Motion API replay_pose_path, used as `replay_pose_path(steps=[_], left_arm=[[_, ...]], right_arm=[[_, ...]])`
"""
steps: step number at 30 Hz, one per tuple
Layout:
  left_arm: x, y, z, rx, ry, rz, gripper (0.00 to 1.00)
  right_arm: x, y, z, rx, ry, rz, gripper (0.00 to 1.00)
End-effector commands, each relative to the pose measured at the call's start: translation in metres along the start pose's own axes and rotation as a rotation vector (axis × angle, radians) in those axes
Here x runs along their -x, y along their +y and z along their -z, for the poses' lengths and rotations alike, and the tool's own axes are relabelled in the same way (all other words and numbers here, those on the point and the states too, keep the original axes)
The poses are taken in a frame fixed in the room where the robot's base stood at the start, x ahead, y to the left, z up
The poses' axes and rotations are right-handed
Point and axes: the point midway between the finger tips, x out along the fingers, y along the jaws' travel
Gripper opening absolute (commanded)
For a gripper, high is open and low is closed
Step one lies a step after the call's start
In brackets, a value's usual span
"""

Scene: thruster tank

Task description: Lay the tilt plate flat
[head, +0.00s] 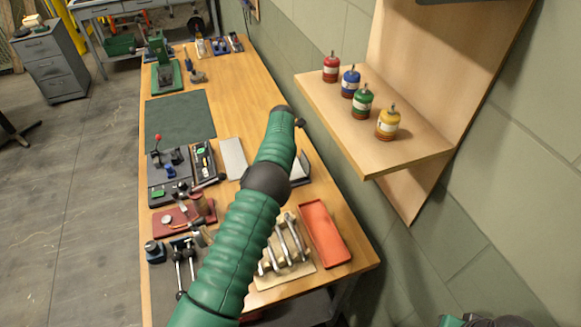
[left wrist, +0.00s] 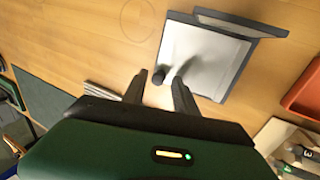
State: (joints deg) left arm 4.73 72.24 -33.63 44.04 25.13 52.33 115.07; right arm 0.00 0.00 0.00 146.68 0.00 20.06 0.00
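The tilt plate unit shows in the left wrist view as a pale square face (left wrist: 207,58) with a dark border. A thin, dark-edged panel (left wrist: 245,24) along its far edge looks raised at an angle. A dark round knob (left wrist: 158,76) is at its near left side. My left gripper (left wrist: 160,80) is open, with one finger on each side of the knob in the picture; I cannot tell if either touches it. In the head view, my left arm hides most of the unit (head: 301,167) and the fingers are not visible.
An orange tray (head: 324,233) and a rack with metal bars (head: 286,247) lie nearer on the bench. A pale slab (head: 233,158) and other fixtures stand left. A wall shelf (head: 377,146) with several coloured bottles is at right. A green mat (head: 180,117) is clear.

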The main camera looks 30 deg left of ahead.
Motion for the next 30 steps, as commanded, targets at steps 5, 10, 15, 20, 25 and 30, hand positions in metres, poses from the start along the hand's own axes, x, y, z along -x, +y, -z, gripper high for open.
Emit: replay_pose_path(steps=[5, 10, 15, 20, 25, 30], left_arm=[[0.022, 0.006, -0.001, 0.000, -0.003, -0.003, 0.35], [0.038, 0.009, -0.001, 0.000, -0.003, -0.003, 0.35], [0.054, 0.013, -0.001, -0.001, -0.003, -0.003, 0.35], [0.066, 0.015, -0.001, -0.001, -0.003, -0.003, 0.35], [0.066, 0.015, -0.001, -0.001, -0.003, -0.003, 0.35], [0.065, 0.015, -0.001, -0.001, -0.003, -0.003, 0.35]], right_arm=[[0.013, 0.000, 0.003, 0.000, 0.000, 0.000, 0.00], [0.023, 0.000, 0.006, 0.000, 0.000, 0.000, 0.00], [0.033, 0.000, 0.008, 0.000, 0.000, 0.000, 0.00], [0.040, 0.000, 0.010, 0.000, 0.000, 0.000, 0.00], [0.039, 0.000, 0.009, 0.000, 0.000, 0.000, 0.00], [0.039, 0.000, 0.009, 0.000, 0.000, 0.000, 0.00]])
